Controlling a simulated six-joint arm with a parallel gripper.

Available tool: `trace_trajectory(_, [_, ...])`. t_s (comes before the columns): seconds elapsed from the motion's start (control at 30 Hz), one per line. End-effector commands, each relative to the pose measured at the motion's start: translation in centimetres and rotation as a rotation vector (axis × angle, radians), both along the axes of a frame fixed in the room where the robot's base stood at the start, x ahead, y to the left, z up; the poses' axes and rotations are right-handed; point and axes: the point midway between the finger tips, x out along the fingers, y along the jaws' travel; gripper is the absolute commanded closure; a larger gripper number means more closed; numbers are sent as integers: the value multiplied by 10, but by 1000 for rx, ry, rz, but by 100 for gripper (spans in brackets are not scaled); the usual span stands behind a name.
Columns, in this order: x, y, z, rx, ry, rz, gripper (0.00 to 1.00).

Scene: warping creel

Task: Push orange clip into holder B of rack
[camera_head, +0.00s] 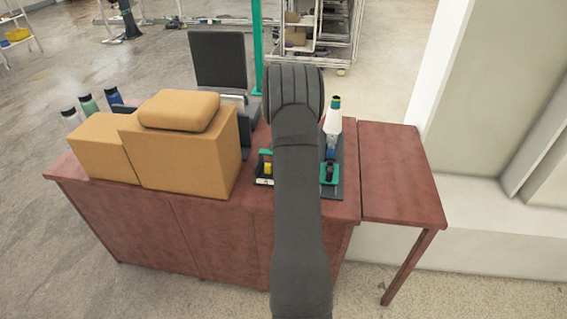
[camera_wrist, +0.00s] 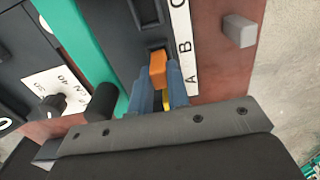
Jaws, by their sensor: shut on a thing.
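In the wrist view an orange clip (camera_wrist: 158,70) sits between the blue fingertips of my gripper (camera_wrist: 160,84), which is shut on it. The dark rack (camera_wrist: 118,32) carries a white label strip (camera_wrist: 184,32) with the letters A, B and C. The clip's far end is at a dark slot (camera_wrist: 156,46) beside the letter B. I cannot tell how deep the clip is in it. In the head view my arm hides the gripper and the clip.
A green bar (camera_wrist: 78,32) and a dial plate (camera_wrist: 52,92) lie left of the rack. A grey block (camera_wrist: 239,31) is on the right. In the head view, tan boxes (camera_head: 185,150) fill the table's left; a yarn cone (camera_head: 333,124) stands right of my arm. The side table (camera_head: 395,175) is bare.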

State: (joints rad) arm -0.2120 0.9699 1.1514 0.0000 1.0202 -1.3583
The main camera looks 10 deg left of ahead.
Motion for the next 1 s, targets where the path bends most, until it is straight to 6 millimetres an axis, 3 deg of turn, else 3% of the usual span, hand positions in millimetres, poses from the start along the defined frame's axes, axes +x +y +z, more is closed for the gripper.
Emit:
trace_trajectory(0.93, [0, 0, -12, 0, 0, 0, 100])
trace_trajectory(0.97, [0, 0, -12, 0, -1, 0, 80])
trace_trajectory(1.0, [0, 0, -12, 0, -1, 0, 73])
